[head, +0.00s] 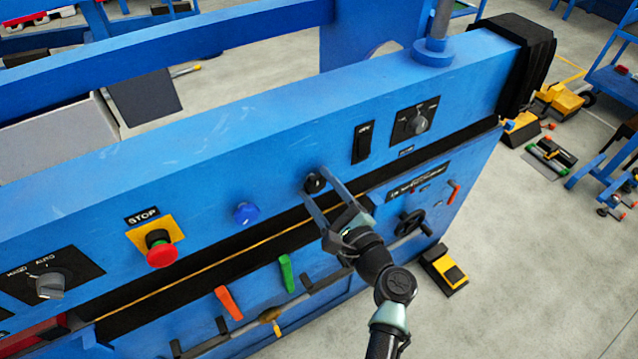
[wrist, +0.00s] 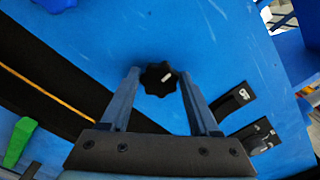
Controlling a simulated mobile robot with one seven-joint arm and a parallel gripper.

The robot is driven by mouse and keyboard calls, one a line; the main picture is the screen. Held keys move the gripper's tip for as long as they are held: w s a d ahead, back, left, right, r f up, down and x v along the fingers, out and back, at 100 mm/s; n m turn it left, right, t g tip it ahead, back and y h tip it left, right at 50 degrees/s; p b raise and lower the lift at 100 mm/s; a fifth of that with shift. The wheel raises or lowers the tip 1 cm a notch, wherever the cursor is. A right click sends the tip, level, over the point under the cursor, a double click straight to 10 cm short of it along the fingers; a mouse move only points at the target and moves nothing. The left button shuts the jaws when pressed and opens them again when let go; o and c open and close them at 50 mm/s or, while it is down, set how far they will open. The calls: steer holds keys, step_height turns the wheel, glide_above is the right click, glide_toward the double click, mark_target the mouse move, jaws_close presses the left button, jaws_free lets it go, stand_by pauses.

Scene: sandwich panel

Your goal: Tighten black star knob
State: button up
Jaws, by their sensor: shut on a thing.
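The exact contact between the fingertips and the knob is hard to see.
A black rocker switch (head: 363,142) and a rotary switch (head: 415,121) lie to the right. Below are a green handle (head: 286,273), an orange handle (head: 228,303) and a black handwheel (head: 411,223).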

stand_by(0.4)
steer(key=o, duration=1.3)
steer(key=shift+o, duration=0.2)
steer(key=v, duration=1.3)
steer(key=shift+b, duration=0.35)
